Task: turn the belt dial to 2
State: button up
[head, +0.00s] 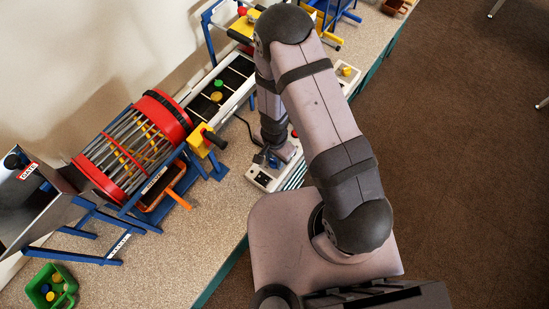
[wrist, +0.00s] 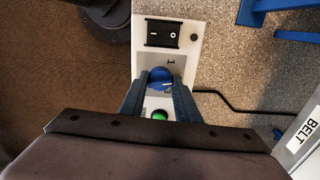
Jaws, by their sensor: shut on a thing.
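The belt dial is a round blue knob (wrist: 161,76) on a pale control box (wrist: 141,70). A figure 1 is printed on the box face near the knob; other marks are partly hidden and I cannot read the dial's setting. My gripper (wrist: 158,88) is shut on the knob, with a dark blue finger on each side. In the head view my gripper (head: 267,160) is over the control box (head: 262,179), and my arm hides much of the box and the knob.
The box also has a black rocker switch (wrist: 162,33) and a green button (wrist: 159,115) close to the fingers. A black cable (wrist: 225,98) runs off it. The belt (head: 235,82), a red-ended barred drum (head: 130,145) and a green crate (head: 66,270) stand left on the bench.

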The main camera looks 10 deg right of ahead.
aim_at(275, 160)
jog(key=shift+m, duration=1.1)
jog(key=o, duration=1)
jog(key=shift+r, duration=0.15)
notch_tip(275, 160, up, 7)
jog(key=p, duration=0.7)
